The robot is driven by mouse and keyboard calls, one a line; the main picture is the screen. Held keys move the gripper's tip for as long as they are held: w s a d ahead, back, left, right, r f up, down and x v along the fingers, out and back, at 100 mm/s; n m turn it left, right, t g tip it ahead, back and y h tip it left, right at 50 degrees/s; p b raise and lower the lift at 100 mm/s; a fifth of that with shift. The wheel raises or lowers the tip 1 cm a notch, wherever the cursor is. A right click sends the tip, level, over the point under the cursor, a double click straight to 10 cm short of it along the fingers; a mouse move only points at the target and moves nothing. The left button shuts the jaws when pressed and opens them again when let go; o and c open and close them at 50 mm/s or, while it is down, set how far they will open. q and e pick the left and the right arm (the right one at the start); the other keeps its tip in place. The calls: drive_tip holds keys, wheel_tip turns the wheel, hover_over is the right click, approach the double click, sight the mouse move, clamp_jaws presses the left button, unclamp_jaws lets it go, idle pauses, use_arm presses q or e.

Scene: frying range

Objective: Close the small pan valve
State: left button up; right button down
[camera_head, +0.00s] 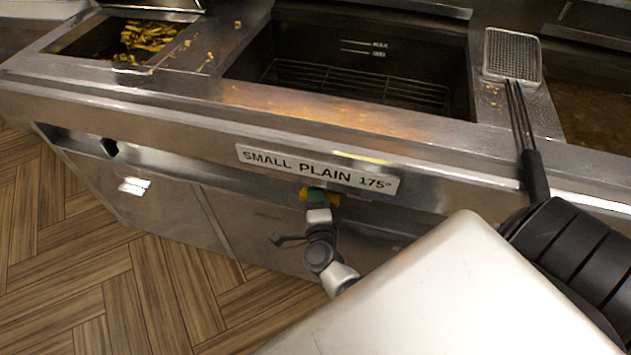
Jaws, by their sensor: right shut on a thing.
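The small pan (350,66) is the dark, empty-looking well behind the front panel, with a wire rack at its bottom and level marks on its back wall. A label (317,170) reading "SMALL PLAIN 175°" is on the front panel below it. A small yellow and green part, seemingly the valve handle (306,193), shows just under the label. My right gripper (317,199) reaches up from below and is shut on it. The gripper and wrist partly hide the valve, so its angle is unclear. My left gripper is out of view.
A tray of fried pieces (148,38) is at the upper left, with crumbs on the steel beside it. A wire basket (512,55) rests at the right, its black handle (535,176) sticking out over the front edge. Wooden floor (75,260) is clear at lower left.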

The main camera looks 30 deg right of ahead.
drive_tip(key=shift+f, duration=0.1)
idle(0.4)
drive_tip(key=c, duration=1)
unclamp_jaws()
drive_tip(key=shift+o, duration=0.2)
drive_tip(key=v, duration=1)
drive_tip(key=shift+s+a, duration=0.2)
drive_tip(key=shift+s, duration=0.15)
drive_tip(key=s+a+f+n+g+y+p, duration=0.1)
drive_tip(key=s+a+f+n+g+y, duration=0.15)
drive_tip(key=f+n, duration=0.3)
drive_tip(key=s+a+f+n+g+y+p, duration=0.1)
drive_tip(key=s+a+f+n+y+p, duration=0.15)
drive_tip(key=f+n+y, duration=0.35)
drive_tip(key=s+a+f+n+g+y+p, duration=0.1)
drive_tip(key=s+a+f+n+g, duration=0.2)
drive_tip(key=f, duration=0.4)
drive_tip(key=s+d+f+n+g, duration=0.2)
drive_tip(key=s+d+f+n, duration=0.1)
drive_tip(key=s, duration=0.4)
drive_tip(key=s+d+f+n+g+h+p, duration=0.1)
drive_tip(key=s+d+f+n+g, duration=0.1)
drive_tip(key=s, duration=0.5)
drive_tip(key=s+d+f+n+g+p, duration=0.1)
drive_tip(key=s+d+f+n+g, duration=0.2)
drive_tip(key=s+f+n, duration=0.3)
drive_tip(key=shift+s+d+g, duration=0.35)
drive_tip(key=shift+s+g, duration=0.2)
drive_tip(key=shift+g, duration=0.2)
